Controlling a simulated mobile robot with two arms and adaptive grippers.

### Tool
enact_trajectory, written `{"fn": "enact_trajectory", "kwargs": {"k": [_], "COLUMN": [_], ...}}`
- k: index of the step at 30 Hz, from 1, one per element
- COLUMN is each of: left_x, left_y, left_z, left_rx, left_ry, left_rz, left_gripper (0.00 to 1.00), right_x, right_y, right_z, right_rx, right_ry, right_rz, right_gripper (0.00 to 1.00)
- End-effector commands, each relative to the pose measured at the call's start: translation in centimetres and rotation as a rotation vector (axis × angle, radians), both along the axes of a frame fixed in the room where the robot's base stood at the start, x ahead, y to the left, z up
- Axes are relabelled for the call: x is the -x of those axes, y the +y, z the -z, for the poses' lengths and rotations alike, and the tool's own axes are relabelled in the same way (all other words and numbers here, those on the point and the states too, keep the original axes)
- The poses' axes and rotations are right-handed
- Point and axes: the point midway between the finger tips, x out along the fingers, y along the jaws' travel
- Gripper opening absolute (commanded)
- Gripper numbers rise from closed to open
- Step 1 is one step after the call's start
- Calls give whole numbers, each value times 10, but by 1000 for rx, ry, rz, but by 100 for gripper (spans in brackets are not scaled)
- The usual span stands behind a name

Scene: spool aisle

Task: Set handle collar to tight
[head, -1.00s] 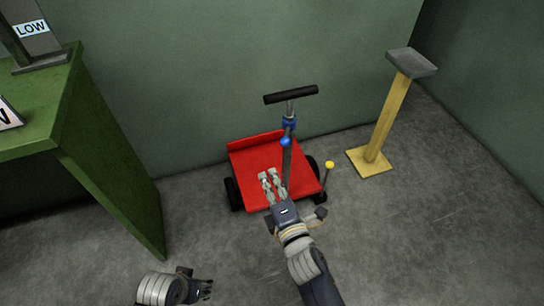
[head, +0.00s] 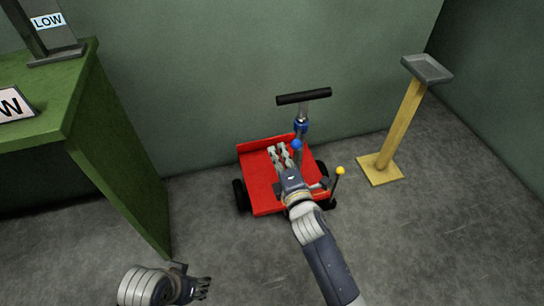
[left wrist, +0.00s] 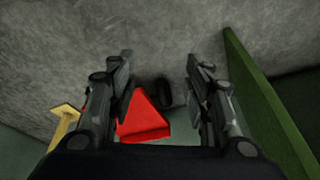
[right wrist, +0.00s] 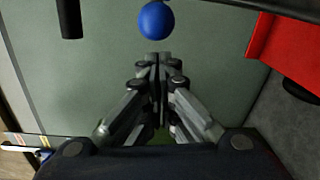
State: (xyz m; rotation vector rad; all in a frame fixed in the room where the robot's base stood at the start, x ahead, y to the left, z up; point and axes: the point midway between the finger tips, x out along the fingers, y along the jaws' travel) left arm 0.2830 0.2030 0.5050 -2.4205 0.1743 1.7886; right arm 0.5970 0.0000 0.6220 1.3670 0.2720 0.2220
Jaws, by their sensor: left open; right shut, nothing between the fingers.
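The blue handle collar (head: 301,127) sits on the upright post of a red cart (head: 263,192), below a black T-handle (head: 304,96). A blue ball knob (head: 296,145) sticks out at the collar; the knob also shows in the right wrist view (right wrist: 156,21). My right gripper (head: 285,150) is shut and empty, its fingertips close to the knob in the picture. In the right wrist view the knob lies just beyond the fingertips, with a gap visible. My left gripper (head: 208,288) is open and empty, low at the front left, away from the cart.
A green table (head: 120,150) stands at the left with a LOW sign (head: 48,20) and another partly cut-off sign (head: 14,104). A yellow-knobbed lever (head: 340,171) rises at the cart's right. A yellow stand with a grey tray top (head: 427,69) is further right. Wall behind; floor in front is open.

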Motion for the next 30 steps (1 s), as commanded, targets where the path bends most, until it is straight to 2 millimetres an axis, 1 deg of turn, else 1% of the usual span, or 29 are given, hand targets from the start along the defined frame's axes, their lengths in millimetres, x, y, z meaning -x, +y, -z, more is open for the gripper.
{"fn": "enact_trajectory", "kwargs": {"k": [4,9,27,30], "left_x": [-3,-4,-6,-7], "left_y": [-1,-1,-1,-2], "left_z": [13,21,23,41], "left_rx": [-1,0,0,0], "left_ry": [9,11,8,21], "left_rz": [1,1,1,4], "left_gripper": [46,46,46,46], "right_x": [0,1,1,2], "right_y": [-8,-12,-14,-17], "right_z": [-1,-2,-2,-3], "right_rx": [3,0,3,6], "right_ry": [1,1,-1,-1], "right_rz": [0,0,-24,-50], "right_gripper": [0,0,0,0]}}
